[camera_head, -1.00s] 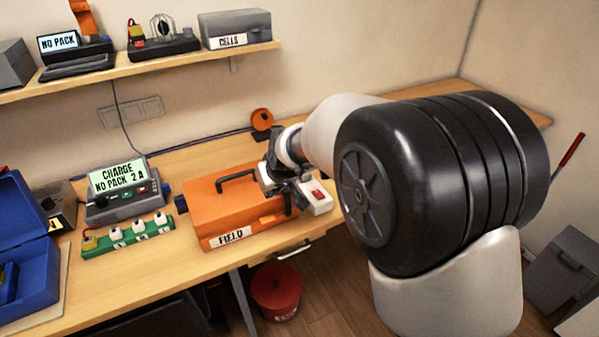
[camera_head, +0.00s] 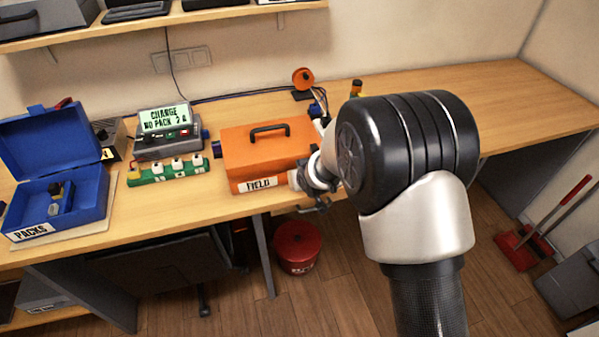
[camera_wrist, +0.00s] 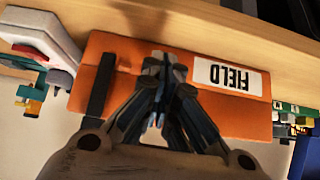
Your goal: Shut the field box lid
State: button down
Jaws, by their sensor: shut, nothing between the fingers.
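The orange field box (camera_head: 232,155) stands on the workbench with its lid (camera_head: 290,128) down and its black handle (camera_head: 268,130) on top. Its front carries a FIELD label (camera_head: 262,183). No gap under the lid is visible. My gripper (camera_head: 297,180) is at the box's right front corner, partly hidden by my arm. In the wrist view my gripper (camera_wrist: 163,66) is shut and empty in front of the box (camera_wrist: 220,115), between the handle (camera_wrist: 102,84) and the upside-down label (camera_wrist: 232,76). I cannot tell whether it touches the box.
A green strip with white sockets (camera_head: 168,172) and a charger (camera_head: 167,145) stand left of the box. An open blue PACKS box (camera_head: 90,195) is further left. A red bucket (camera_head: 297,247) is on the floor below. The bench (camera_head: 500,95) is clear at the back right.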

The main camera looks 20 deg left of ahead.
dwell(0.5)
jog(key=shift+r, duration=0.4)
jog(key=s+d+p, duration=0.2)
jog(key=s+d, duration=0.3)
jog(key=s, duration=0.3)
jog(key=s+d+r+m+h, duration=0.2)
jog(key=s+d+r, duration=0.1)
jog(key=d+r, duration=0.6)
jog(key=s+d+r+m+h, duration=0.1)
jog(key=s+d+r, duration=0.3)
jog(key=d+r, duration=0.55)
jog(key=s+d+r+m+g, duration=0.1)
jog(key=s+d+r, duration=0.1)
jog(key=s+d, duration=0.3)
jog(key=s+d+r+m+g+h, duration=0.1)
jog(key=s+d, duration=0.4)
jog(key=s, duration=0.9)
notch_tip(320, 180, up, 2)
jog(key=shift+d+r+m+h, duration=0.15)
jog(key=shift+d+m+h, duration=0.15)
jog(key=shift+m, duration=0.5)
